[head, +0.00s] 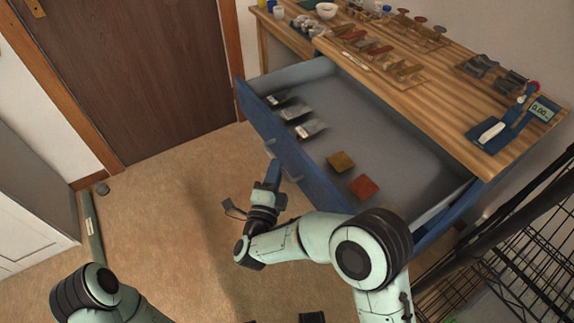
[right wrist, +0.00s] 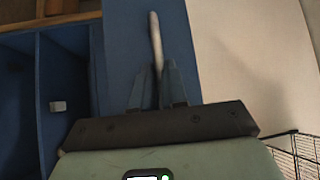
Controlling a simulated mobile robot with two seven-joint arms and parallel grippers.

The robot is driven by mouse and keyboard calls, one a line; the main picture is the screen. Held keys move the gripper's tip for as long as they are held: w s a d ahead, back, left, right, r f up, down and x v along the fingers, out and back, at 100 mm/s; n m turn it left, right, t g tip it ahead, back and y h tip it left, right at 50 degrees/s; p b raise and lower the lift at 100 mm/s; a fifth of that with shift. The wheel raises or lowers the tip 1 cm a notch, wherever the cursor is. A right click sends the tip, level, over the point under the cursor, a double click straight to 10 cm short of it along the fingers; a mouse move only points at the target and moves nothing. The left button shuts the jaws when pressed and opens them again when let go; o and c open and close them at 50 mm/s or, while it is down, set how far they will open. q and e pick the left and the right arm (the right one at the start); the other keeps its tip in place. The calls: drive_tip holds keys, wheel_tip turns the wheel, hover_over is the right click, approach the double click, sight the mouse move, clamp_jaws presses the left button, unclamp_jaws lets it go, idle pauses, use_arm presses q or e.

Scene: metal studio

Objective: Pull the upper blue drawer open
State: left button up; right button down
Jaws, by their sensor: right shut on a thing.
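The upper blue drawer (head: 315,186) stands pulled well out from the wood-topped bench in the head view. Its grey inside shows several small metal pieces and a yellow and an orange-red piece. My right gripper (head: 273,170) is at the outer face of the drawer front. In the right wrist view, its two fingers (right wrist: 156,88) are shut on the pale bar handle (right wrist: 154,40), whose end sticks out beyond them. My left arm shows at the lower left of the head view, but its gripper is out of view.
The wooden bench top (head: 425,110) holds racks of small parts and a blue scale (head: 500,130). A black wire rack (head: 500,265) stands at the right. Open floor (head: 165,210) lies in front of the drawer, with a brown door (head: 130,70) behind.

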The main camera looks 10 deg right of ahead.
use_arm(q)
drive_tip(key=shift+s+a+f, duration=0.15)
drive_tip(key=shift+s+a, duration=0.05)
drive_tip(key=shift+s, duration=0.05)
use_arm(e)
drive_tip(key=shift+s+a, duration=0.25)
drive_tip(key=shift+a, duration=0.35)
drive_tip(key=c, duration=1.2)
unclamp_jaws()
drive_tip(key=shift+o, duration=0.2)
use_arm(q)
drive_tip(key=w+r, duration=0.1)
drive_tip(key=w+r+p, duration=0.1)
drive_tip(key=shift+w+d+r+t, duration=0.15)
drive_tip(key=shift+w+d+t, duration=0.05)
drive_tip(key=shift+w+t, duration=0.2)
use_arm(e)
drive_tip(key=v, duration=1.3)
drive_tip(key=shift+s, duration=0.2)
use_arm(q)
drive_tip(key=shift+s, duration=0.15)
use_arm(e)
drive_tip(key=shift+a, duration=0.1)
